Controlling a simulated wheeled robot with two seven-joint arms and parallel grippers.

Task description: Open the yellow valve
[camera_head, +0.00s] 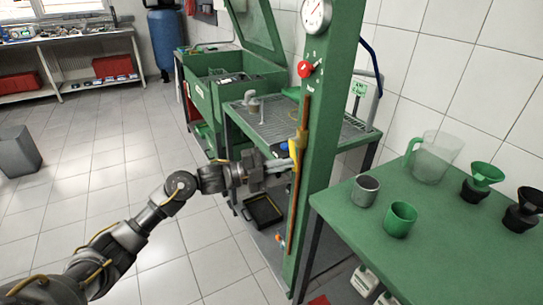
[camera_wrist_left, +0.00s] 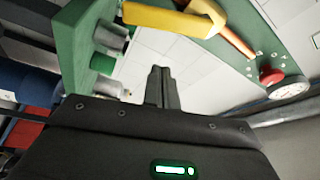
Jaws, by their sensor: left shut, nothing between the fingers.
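The yellow valve handle (camera_head: 297,147) is on the front of the green post (camera_head: 325,130), beside a copper pipe. It also shows large at the top of the left wrist view (camera_wrist_left: 170,19). My left gripper (camera_head: 284,167) reaches in from the left, close to the lower part of the handle. Its fingers, seen in the left wrist view (camera_wrist_left: 161,80), are shut with nothing between them. There they appear below the handle, with a gap in the picture. In the head view I cannot tell whether they touch it. My right gripper is not in view.
The post carries a red knob (camera_head: 305,69) and a gauge (camera_head: 316,15). A green table (camera_head: 440,245) at right holds cups, a clear jug (camera_head: 432,158) and funnels. Behind my gripper stands a green-framed grated bench (camera_head: 330,133).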

